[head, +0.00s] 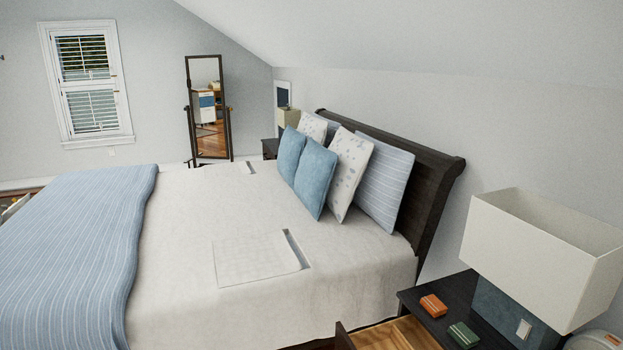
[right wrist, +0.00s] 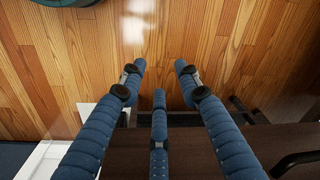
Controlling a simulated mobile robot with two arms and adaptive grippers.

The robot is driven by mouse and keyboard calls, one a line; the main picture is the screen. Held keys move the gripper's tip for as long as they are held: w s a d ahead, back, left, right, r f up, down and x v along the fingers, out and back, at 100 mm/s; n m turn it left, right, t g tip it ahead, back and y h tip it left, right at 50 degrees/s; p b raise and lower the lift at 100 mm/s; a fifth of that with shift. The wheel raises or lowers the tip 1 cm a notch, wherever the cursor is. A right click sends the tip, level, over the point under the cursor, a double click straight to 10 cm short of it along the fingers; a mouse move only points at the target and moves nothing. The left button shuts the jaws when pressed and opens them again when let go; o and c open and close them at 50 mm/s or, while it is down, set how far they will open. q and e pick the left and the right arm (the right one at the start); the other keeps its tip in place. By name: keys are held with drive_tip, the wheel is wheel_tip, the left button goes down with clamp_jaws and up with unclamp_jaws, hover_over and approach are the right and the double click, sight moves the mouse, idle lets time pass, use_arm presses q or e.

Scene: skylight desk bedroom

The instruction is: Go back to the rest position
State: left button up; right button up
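My right gripper (right wrist: 161,72) shows in the right wrist view with its blue padded fingers spread apart and nothing between them. Its fingertips show over the wooden floor (right wrist: 215,40), with a dark brown furniture surface (right wrist: 185,143) behind the lower fingers. Neither gripper shows in the head view, and my left gripper is in no view.
In the head view, a dark nightstand (head: 424,292) with a pulled-out drawer (head: 395,335) bears an orange box (head: 433,305), a green box (head: 463,335) and a lamp (head: 540,250). A bed (head: 180,240) fills the left and middle. Black handles (right wrist: 295,161) show in the wrist view.

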drive_tip(key=s+d+f+n+b, duration=0.1)
drive_tip(key=s+f+n, duration=0.2)
drive_tip(key=s+f, duration=0.3)
drive_tip(key=s+d+f+n+b, duration=0.1)
drive_tip(key=s+f, duration=0.5)
drive_tip(key=s, duration=0.9)
drive_tip(key=s+d+f+n+b, duration=0.2)
drive_tip(key=s+f+n, duration=0.4)
drive_tip(key=s, duration=0.4)
drive_tip(key=shift+s+f, duration=0.15)
drive_tip(key=shift+f, duration=0.35)
